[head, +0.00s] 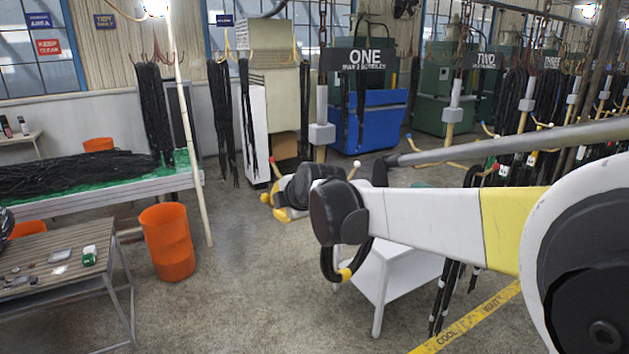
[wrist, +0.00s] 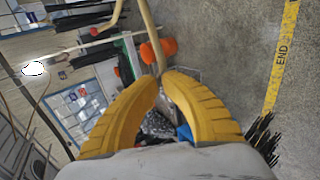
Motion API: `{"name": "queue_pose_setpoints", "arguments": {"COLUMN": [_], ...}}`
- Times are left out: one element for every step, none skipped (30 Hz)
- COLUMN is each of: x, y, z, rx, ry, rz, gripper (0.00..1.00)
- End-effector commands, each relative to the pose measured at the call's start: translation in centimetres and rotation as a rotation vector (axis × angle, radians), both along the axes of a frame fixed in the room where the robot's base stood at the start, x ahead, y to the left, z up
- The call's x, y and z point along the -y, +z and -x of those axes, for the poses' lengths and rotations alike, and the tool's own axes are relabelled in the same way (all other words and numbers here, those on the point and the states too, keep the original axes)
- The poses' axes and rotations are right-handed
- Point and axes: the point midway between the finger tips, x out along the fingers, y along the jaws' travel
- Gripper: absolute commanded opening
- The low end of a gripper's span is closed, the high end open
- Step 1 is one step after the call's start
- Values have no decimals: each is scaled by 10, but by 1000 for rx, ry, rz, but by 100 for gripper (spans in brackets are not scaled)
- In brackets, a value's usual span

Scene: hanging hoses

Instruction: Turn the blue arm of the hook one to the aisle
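Hook one hangs under the ONE sign (head: 365,60) in the head view, with a chain, a grey block (head: 321,133) and a pale stem. A red-tipped arm (head: 274,160) points left from it, and a white-tipped arm (head: 355,164) shows to its right. The red tip also shows in the wrist view (wrist: 94,32). I cannot make out a blue tip on this hook; my arm covers part of the area below it. My gripper (head: 268,200) is left of and below the stem, apart from it. Its yellow fingertips (wrist: 161,79) are together or nearly so, with nothing seen held.
A pale leaning pole (head: 188,120) and an orange barrel (head: 166,242) stand to the left. A blue cabinet (head: 372,122) is behind the hook. A white stand (head: 385,280) is under my arm. Other hooks with black hoses hang right. Floor at centre left is clear.

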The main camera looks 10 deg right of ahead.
Motion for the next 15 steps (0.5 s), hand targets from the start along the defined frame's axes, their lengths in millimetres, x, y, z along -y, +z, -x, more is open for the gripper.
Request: {"name": "queue_pose_setpoints", "arguments": {"x": [-4, -5, -7, -8, -9, -10, -11, -11, -12, -12, -12, -12, -12, -12, -12], "y": [-1, -1, -1, -1, -1, -1, -1, -1, -1, -1, -1, -1, -1, -1, -1], "z": [-1, -3, -4, -5, -6, -6, -7, -7, -7, -8, -8, -8, -8, -8, -8], "rx": [-2, -2, -2, -2, -2, -2, -2, -2, -2, -2, -3, -3, -3, -3, -3], "ry": [4, 4, 4, 4, 4, 4, 4, 4, 4, 4, 4, 4, 4, 4, 4], "rz": [1, 1, 1, 1, 0, 0, 0, -1, -1, -1, 0, 0, 0, 0, 0], "gripper": [0, 0, 0, 0, 0, 0, 0, 0, 0, 0, 0, 0, 0, 0, 0]}}
